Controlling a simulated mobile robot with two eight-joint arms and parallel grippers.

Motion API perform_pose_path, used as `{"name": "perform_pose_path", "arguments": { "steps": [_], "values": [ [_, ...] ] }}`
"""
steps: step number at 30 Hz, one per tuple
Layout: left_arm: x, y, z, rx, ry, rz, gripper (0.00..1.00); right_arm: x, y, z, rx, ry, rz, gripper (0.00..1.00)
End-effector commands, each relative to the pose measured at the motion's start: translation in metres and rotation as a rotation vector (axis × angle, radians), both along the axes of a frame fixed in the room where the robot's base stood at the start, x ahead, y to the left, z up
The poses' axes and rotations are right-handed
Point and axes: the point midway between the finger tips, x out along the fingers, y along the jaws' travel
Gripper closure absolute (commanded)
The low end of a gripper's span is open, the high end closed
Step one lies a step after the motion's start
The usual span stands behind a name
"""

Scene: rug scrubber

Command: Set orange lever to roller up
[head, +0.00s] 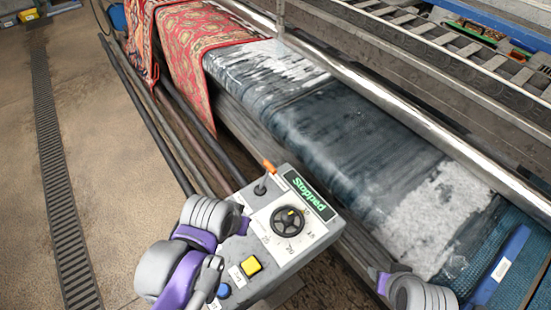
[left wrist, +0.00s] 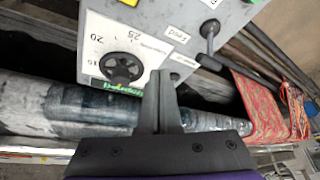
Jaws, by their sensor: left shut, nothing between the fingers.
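The orange lever (head: 269,168) stands at the far left corner of the grey control box (head: 314,222), on a dark round base. A dark-based lever (left wrist: 210,30) shows on the box in the left wrist view; its orange end is not clear there. My left gripper (head: 243,225) is over the box's left side, nearer the camera than the lever and apart from it. In the left wrist view its fingers (left wrist: 163,80) are together and empty, between the dial and the lever. My right arm's end (head: 374,274) is at the bottom right; its fingers are not clear.
The box carries a green "Stopped" display (head: 308,194), a black dial (head: 289,221), a yellow button (head: 251,265) and a blue button (head: 224,290). Behind it lies a wet, foamy blue rug (head: 350,150) under a metal roller (head: 400,95). A red rug (head: 200,50) hangs farther back. Left floor is open.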

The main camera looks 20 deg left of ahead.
Motion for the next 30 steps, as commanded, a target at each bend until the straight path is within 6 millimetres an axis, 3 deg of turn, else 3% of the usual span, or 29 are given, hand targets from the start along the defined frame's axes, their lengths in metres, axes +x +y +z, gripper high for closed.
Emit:
{"name": "perform_pose_path", "arguments": {
  "steps": [3,7,12,15,21,30],
  "values": [
    [0.05,-0.005,0.031,0.024,0.051,-0.093,1.0,0.001,0.0,0.002,0.0,-0.001,0.0,0.5],
    [0.107,-0.012,0.054,0.051,0.116,-0.217,1.0,0.001,0.0,0.003,0.0,-0.002,0.0,0.5],
    [0.177,-0.022,0.067,0.073,0.193,-0.378,1.0,0.002,0.0,0.005,0.0,-0.003,0.0,0.5],
    [0.21,-0.027,0.066,0.081,0.23,-0.461,1.0,0.002,0.0,0.006,0.0,-0.003,0.0,0.5],
    [0.247,-0.034,0.06,0.084,0.272,-0.562,1.0,0.002,0.0,0.006,0.0,-0.004,0.0,0.5],
    [0.254,-0.036,0.057,0.085,0.28,-0.587,1.0,0.002,0.0,0.006,0.0,-0.004,0.0,0.5]
  ]
}}
